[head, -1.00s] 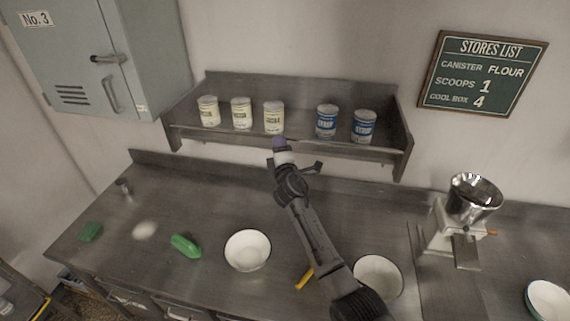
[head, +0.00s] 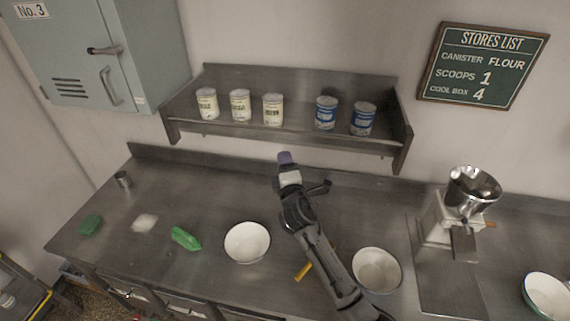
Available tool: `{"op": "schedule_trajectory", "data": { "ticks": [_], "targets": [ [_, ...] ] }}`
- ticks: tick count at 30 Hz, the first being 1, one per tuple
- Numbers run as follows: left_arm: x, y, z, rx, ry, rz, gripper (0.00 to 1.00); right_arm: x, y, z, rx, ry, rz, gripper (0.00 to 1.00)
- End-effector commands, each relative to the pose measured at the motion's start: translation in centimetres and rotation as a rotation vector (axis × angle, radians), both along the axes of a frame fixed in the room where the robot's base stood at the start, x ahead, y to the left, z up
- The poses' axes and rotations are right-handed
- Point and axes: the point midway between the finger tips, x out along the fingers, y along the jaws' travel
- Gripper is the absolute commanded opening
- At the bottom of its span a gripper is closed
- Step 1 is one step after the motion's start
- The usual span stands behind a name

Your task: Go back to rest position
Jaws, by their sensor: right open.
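My right gripper (head: 288,160) is raised over the steel counter (head: 200,192), in front of the shelf (head: 300,132). It is open, and nothing shows held in it. Its arm comes up from the bottom of the head view, between two white bowls. The left bowl (head: 247,243) and the right bowl (head: 377,270) both stand upright and look empty. My arm partly covers a yellow-handled object (head: 303,271) between them. My left gripper is not in view.
The shelf holds three cream cans (head: 240,105) and two blue cans (head: 326,112). A mill (head: 443,225) and another bowl (head: 548,297) stand at right.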

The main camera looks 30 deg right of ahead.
Motion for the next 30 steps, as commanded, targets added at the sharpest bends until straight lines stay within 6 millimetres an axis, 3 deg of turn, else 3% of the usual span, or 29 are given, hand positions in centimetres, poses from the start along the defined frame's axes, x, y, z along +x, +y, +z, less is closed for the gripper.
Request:
{"op": "schedule_trajectory", "data": {
  "ticks": [11, 15, 17, 21, 26, 30],
  "targets": [
    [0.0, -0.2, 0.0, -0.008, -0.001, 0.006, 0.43, 0.0, 0.0, 0.0, 0.002, -0.001, 0.000, 0.41],
    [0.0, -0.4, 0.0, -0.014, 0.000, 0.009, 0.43, 0.0, -0.3, -0.2, 0.080, -0.013, 0.000, 0.41],
    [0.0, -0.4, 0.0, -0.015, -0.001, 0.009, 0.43, -0.2, -1.0, -0.9, 0.176, -0.001, -0.037, 0.41],
    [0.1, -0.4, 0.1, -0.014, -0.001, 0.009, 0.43, -1.3, -2.5, -2.6, 0.527, 0.030, -0.138, 0.41],
    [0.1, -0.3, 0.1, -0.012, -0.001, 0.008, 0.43, -4.1, -1.9, -1.0, 0.934, 0.016, -0.189, 0.41],
    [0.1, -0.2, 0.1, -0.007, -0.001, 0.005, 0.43, -7.4, 0.1, 0.7, 1.217, 0.042, -0.181, 0.41]
  ]
}}
